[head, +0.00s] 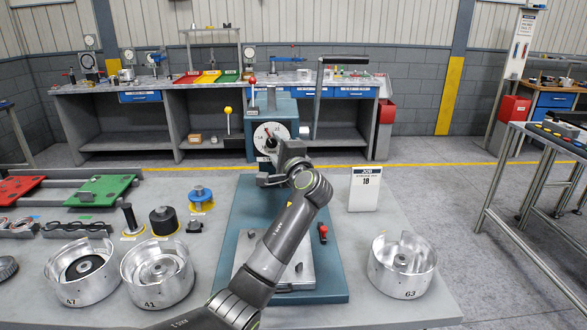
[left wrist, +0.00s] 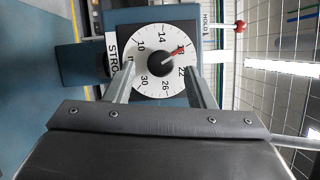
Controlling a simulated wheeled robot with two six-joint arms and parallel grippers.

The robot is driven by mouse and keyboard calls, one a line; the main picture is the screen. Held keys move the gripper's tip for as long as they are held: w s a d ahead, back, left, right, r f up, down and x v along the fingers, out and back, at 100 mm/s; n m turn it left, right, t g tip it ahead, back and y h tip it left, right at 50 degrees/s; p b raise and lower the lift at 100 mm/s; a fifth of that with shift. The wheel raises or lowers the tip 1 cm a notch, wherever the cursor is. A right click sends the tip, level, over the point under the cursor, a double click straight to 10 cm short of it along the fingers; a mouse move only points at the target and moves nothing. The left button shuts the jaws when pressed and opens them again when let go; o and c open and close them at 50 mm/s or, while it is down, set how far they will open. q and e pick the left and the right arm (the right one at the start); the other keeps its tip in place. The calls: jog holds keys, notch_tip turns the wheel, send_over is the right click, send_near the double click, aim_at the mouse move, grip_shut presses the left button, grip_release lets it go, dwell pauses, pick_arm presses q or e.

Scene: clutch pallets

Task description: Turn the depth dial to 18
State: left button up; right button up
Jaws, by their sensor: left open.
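The depth dial (head: 266,132) is a white round face on the front of a blue machine head (head: 284,106). In the left wrist view the dial (left wrist: 148,78) carries numbers including 10, 14, 22, 26 and 30, with a dark knob (left wrist: 166,63) at its centre. The red pointer tip (left wrist: 178,51) lies over the number between 14 and 22, partly covering it, which looks like 18. My left gripper (head: 276,160) is in front of the dial. Its open fingers (left wrist: 160,68) stand either side of the knob, apart from it. My right gripper is not in view.
A job card (head: 365,189) reading 18 stands right of the blue machine base (head: 332,272). A red-topped lever marked HOLD (left wrist: 212,25) is beside the dial. Metal housings (head: 157,276) stand at left, another (head: 403,268) at right. The tabletop between card and right housing is clear.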

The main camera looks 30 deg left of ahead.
pick_arm(q)
jog(key=b+v, duration=0.3)
jog(key=v, duration=1.3)
jog(key=shift+f, duration=0.1)
